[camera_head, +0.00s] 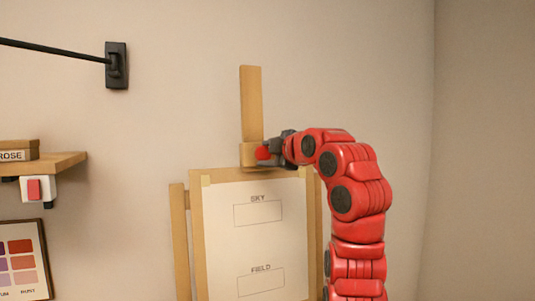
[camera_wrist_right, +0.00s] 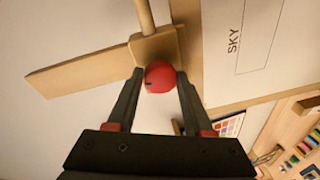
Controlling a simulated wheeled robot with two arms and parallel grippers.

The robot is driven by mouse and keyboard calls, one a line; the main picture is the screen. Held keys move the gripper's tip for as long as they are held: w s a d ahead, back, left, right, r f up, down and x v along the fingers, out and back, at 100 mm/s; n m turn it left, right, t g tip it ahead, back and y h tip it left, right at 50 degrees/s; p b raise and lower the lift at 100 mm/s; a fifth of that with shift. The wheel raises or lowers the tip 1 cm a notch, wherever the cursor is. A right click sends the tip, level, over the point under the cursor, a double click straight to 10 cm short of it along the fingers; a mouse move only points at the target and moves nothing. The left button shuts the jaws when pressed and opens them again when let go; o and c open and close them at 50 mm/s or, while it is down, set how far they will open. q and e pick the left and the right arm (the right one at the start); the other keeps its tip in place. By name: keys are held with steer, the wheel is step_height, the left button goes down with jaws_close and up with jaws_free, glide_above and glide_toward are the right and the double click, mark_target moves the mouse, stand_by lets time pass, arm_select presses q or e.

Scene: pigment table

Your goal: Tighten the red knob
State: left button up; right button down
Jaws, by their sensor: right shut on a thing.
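The red knob (camera_head: 263,153) sits on the wooden clamp block (camera_head: 248,157) at the top of the easel (camera_head: 180,240). My right gripper (camera_head: 279,150) reaches it from the right, and its jaws are shut on the knob. In the right wrist view the knob (camera_wrist_right: 159,77) lies between the two dark fingertips (camera_wrist_right: 159,84), with a small dark mark on its face. The wooden mast (camera_head: 251,103) rises above the block. My left gripper is not in view.
The easel holds a white sheet (camera_head: 256,235) with boxes marked SKY and FIELD. At left are a wooden shelf (camera_head: 65,163) with a box labelled ROSE (camera_head: 18,151), a red switch (camera_head: 35,189), a framed colour chart (camera_head: 20,262) and a black wall bracket (camera_head: 116,66). The wall right of my arm is bare.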

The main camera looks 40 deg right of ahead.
steer(key=shift+f+n+g, duration=0.15)
steer(key=shift+n+g, duration=0.15)
steer(key=shift+n, duration=0.7)
steer(key=shift+c, duration=1.6)
jaws_free()
steer(key=shift+a, duration=0.1)
steer(key=v, duration=1.7)
steer(key=shift+s+a, duration=0.15)
steer(key=shift+a, duration=0.05)
